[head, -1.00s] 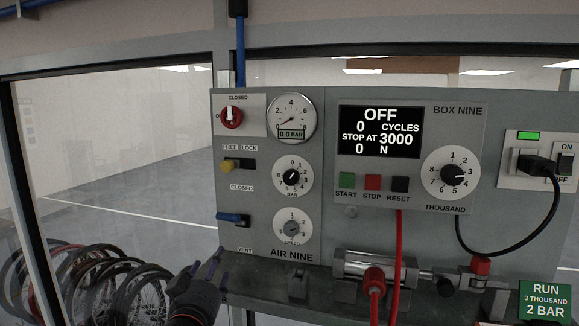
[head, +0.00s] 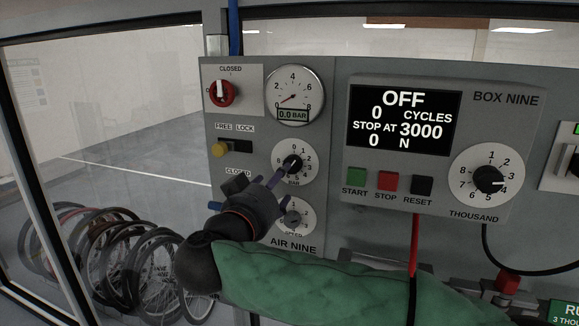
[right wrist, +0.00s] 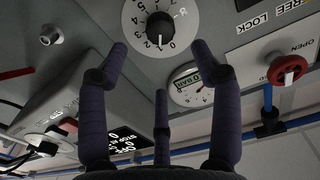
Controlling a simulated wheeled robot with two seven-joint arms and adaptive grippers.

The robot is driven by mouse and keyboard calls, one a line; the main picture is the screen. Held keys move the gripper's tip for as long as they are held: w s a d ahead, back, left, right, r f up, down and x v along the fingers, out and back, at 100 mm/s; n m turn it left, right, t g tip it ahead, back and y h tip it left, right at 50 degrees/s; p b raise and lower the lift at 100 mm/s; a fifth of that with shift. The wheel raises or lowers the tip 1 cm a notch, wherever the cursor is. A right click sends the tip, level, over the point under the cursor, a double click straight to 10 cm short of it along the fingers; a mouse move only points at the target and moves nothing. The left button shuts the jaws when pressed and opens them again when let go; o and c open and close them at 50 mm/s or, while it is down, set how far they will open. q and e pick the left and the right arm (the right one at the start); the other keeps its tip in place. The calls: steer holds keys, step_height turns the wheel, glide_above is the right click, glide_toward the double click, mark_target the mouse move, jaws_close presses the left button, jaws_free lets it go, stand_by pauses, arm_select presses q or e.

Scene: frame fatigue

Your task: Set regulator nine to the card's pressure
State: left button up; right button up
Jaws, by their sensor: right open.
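Regulator nine is the black knob (head: 294,163) on a white BAR dial, on the AIR NINE panel. It also shows in the right wrist view (right wrist: 160,28), its mark near the low numbers. The gauge (head: 294,93) above it reads 0.0 BAR. My right gripper (head: 287,172) reaches up to the dial from below left. In the right wrist view the gripper (right wrist: 160,62) is open, its dark fingers spread below the knob with nothing between them. Contact with the knob cannot be told. The green card (head: 560,314) is cut off at lower right. My left gripper is out of view.
The yellow FREE/LOCK slider (head: 219,150) sits at the FREE side. The red valve (head: 221,92) is under the CLOSED label. A blue lever (head: 214,206) is beside my gripper. BOX NINE (head: 485,120) reads OFF, with a red cable (head: 414,240) below it.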

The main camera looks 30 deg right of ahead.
steer(key=p+x, duration=0.1)
steer(key=x, duration=0.8)
steer(key=shift+s+a+f, duration=0.1)
steer(key=shift+a, duration=0.1)
steer(key=c, duration=1.1)
